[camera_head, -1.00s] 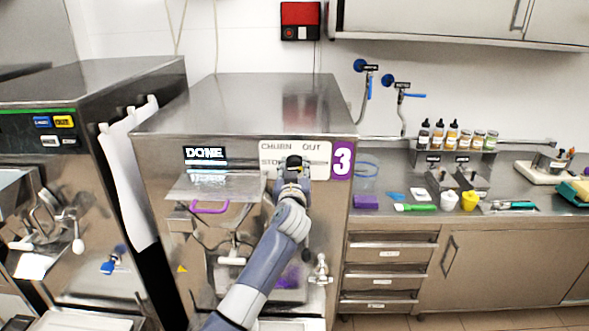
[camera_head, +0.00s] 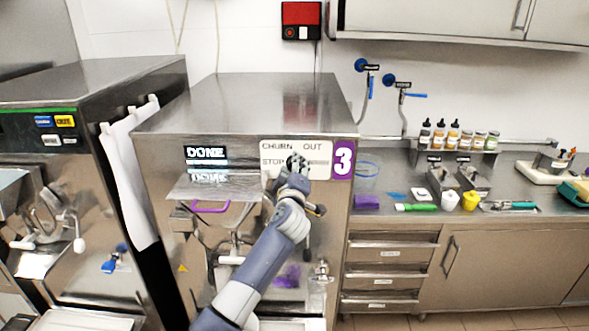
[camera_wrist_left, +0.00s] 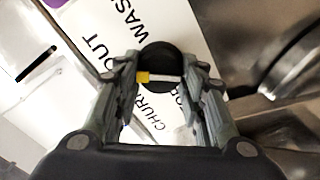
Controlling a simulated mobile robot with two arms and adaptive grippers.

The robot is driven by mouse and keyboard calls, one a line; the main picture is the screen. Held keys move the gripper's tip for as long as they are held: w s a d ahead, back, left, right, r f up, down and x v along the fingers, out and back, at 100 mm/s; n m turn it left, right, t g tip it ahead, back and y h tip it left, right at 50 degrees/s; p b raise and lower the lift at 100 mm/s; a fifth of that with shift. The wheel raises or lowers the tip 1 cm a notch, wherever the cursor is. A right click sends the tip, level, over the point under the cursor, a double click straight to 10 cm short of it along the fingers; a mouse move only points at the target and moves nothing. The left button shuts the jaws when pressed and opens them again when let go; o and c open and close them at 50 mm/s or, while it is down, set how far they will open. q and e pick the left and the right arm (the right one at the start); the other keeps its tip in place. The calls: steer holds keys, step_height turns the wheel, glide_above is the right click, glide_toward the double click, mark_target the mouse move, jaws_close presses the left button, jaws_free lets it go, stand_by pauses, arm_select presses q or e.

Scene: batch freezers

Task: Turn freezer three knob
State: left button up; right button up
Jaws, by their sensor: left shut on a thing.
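Freezer three (camera_head: 240,105) is a steel machine with a purple "3" label (camera_head: 343,158) and a lit display (camera_head: 206,153) reading DONE. Its white dial plate (camera_head: 320,147) shows CHURN, OUT and STOP; WASH also shows in the left wrist view. My left gripper (camera_head: 297,162) is at this plate, covering most of the knob in the head view. In the left wrist view the round black knob (camera_wrist_left: 160,62) with a yellow mark sits between the fingers of my left gripper (camera_wrist_left: 160,82), which is shut on it. My right gripper is in neither view.
A clear flap with a purple handle (camera_head: 211,207) juts out left of my arm. A second freezer (camera_head: 85,80) stands at the left with white cloths (camera_head: 128,180) on its side. The counter (camera_head: 400,170) at the right holds bottles, cups and tools.

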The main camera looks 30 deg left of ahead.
arm_select(q)
steer(key=n, duration=0.8)
steer(key=n+b, duration=0.1)
steer(key=n, duration=0.7)
steer(key=f+n, duration=0.1)
steer(key=n, duration=0.7)
steer(key=shift+w+d+n, duration=0.1)
steer(key=shift+d+n, duration=0.05)
steer(key=shift+n, duration=0.25)
steer(key=o, duration=1)
steer(key=shift+r, duration=0.1)
